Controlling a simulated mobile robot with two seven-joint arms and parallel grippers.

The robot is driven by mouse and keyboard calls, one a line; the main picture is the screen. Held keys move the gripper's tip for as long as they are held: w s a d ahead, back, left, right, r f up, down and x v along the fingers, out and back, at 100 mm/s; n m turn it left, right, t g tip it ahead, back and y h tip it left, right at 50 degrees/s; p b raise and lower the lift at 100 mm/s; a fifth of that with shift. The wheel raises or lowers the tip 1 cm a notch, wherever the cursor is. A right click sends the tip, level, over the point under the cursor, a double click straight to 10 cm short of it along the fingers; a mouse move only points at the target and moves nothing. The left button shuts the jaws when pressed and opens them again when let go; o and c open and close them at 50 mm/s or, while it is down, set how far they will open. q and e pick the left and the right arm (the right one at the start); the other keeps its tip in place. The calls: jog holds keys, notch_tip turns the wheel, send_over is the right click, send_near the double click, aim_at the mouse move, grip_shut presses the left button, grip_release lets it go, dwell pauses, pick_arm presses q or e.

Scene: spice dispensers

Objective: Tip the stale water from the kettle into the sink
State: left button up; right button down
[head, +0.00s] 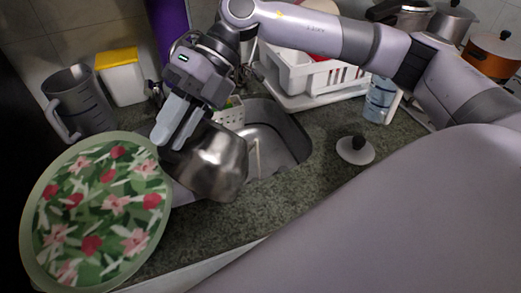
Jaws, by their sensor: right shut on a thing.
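The kettle (212,168) is a shiny rounded metal vessel at the near left edge of the sink (283,135). My right gripper (172,142) reaches down from above and is shut on the kettle at its left side. The fingers hide the part of the kettle they hold. The kettle looks tilted, and its spout and opening cannot be made out. A thin pale streak shows in the basin to its right; I cannot tell whether it is water or a reflection. My left gripper is not in view.
A round floral tray (95,215) covers the left front. A grey jug (78,100) and a yellow-lidded container (122,78) stand behind it. A white dish rack (305,75), a blue-grey mug (379,100) and a round lid with a dark knob (355,150) lie to the right.

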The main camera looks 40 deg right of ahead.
jog(key=shift+d, duration=0.25)
jog(key=shift+w+d+r+y+b, duration=0.25)
jog(key=shift+d+y+b, duration=0.1)
jog(key=shift+d+y, duration=0.2)
jog(key=shift+d+b, duration=0.3)
jog(key=shift+w+d+r+y, duration=0.1)
jog(key=shift+d+y, duration=0.2)
jog(key=shift+y, duration=0.05)
jog(key=shift+d+b, duration=0.1)
jog(key=shift+b, duration=0.2)
